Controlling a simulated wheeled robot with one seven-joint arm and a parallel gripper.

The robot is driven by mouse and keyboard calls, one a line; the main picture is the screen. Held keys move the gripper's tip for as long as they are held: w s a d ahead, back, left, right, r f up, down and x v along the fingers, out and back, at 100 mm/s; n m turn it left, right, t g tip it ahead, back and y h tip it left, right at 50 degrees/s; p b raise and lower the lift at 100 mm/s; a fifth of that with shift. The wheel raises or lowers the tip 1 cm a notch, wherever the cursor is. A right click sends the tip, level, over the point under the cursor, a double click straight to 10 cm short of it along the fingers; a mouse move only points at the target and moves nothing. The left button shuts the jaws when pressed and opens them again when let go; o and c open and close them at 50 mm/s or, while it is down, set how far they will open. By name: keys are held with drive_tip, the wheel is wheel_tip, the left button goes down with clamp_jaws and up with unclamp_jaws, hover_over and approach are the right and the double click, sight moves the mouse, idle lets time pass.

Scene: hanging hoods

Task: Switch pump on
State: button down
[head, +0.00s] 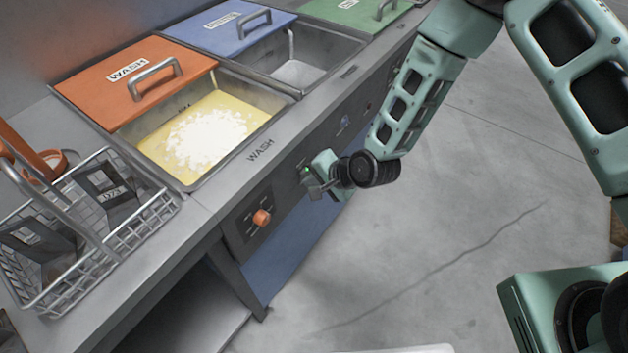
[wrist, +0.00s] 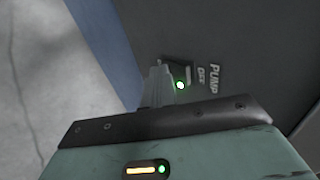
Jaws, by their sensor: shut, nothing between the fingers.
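The pump control sits on the dark front panel of the wash station. In the wrist view its PUMP label (wrist: 215,78) shows, with a smaller word beside it that is hard to read. A small lamp (wrist: 180,86) beside it glows green; a green light also shows in the head view (head: 306,169). My gripper (head: 314,188) is shut and empty, its fingers at the panel. In the wrist view the fingers (wrist: 158,82) cover part of the control, so its position and any contact cannot be told.
An orange knob (head: 261,217) is on the panel to the left. Above is the wash tank (head: 190,181) with foamy yellow liquid and an orange lid (head: 137,78). A wire basket (head: 120,232) stands on the counter at left. The floor (head: 420,240) at right is clear.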

drive_tip(key=shift+r, duration=0.15)
drive_tip(key=shift+r+p, duration=0.7)
